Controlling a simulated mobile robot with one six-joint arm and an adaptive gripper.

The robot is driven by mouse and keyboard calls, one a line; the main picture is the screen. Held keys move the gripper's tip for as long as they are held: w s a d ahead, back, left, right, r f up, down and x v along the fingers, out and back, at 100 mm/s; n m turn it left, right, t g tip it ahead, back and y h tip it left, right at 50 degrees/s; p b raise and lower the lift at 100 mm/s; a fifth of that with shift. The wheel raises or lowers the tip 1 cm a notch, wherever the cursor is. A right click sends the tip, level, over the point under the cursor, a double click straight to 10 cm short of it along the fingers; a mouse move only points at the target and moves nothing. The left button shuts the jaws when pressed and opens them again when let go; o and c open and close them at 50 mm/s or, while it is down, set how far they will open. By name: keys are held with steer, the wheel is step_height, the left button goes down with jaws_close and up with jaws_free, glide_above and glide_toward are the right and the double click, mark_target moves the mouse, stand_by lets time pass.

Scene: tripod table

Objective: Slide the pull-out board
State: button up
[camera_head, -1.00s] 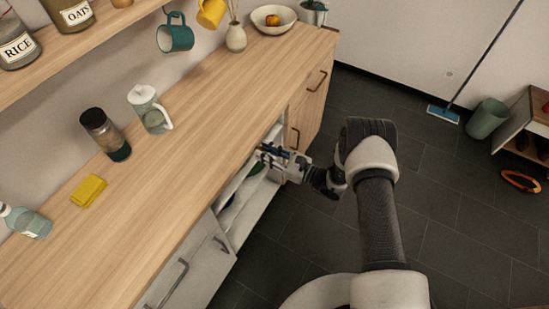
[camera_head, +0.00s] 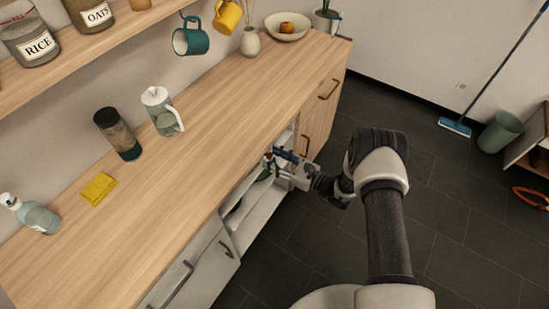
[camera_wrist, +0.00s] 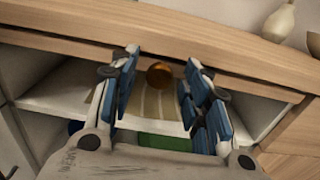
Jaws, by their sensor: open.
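A round copper-brown knob (camera_wrist: 159,73) shows in the wrist view, just below the worktop's front edge. A thin wooden strip (camera_wrist: 62,45) runs under that edge and looks like the front of the pull-out board; I cannot tell how far out it stands. My gripper (camera_wrist: 160,88) is open, its blue-padded fingers on either side of the knob in the picture. I cannot tell whether they touch it. In the head view my gripper (camera_head: 278,157) is at the open front of the cabinet, below the worktop edge; the knob is hidden there.
The worktop (camera_head: 190,160) carries a glass jug (camera_head: 163,112), a dark-lidded jar (camera_head: 118,135), a yellow cloth (camera_head: 98,188) and a bottle (camera_head: 32,215). Below it, the open compartment (camera_head: 258,212) holds a green item (camera_wrist: 165,143). Dark floor is clear in front.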

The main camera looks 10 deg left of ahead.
steer(key=v, duration=1.2)
steer(key=shift+r, duration=0.1)
steer(key=s+r+n+g+h, duration=0.2)
steer(key=s+r+n+g, duration=0.15)
steer(key=r, duration=0.45)
steer(key=s+r+n+g+h, duration=0.25)
steer(key=r+n, duration=0.25)
steer(key=r, duration=0.3)
steer(key=s+r+n+g+h, duration=0.1)
steer(key=s+r+n+g, duration=0.3)
steer(key=r, duration=0.4)
steer(key=s+d+r+n+t+h, duration=0.4)
steer(key=s+d+r+h, duration=0.1)
steer(key=s+d, duration=0.3)
steer(key=s+d+r+n+t+h, duration=0.4)
steer(key=s+d+r+n+h, duration=0.1)
steer(key=s+d, duration=0.3)
steer(key=shift+r+t+h, duration=0.3)
steer(key=shift+r+h, duration=0.35)
steer(key=shift+h, duration=0.1)
steer(key=shift+s+n, duration=0.1)
steer(key=shift+n, duration=0.15)
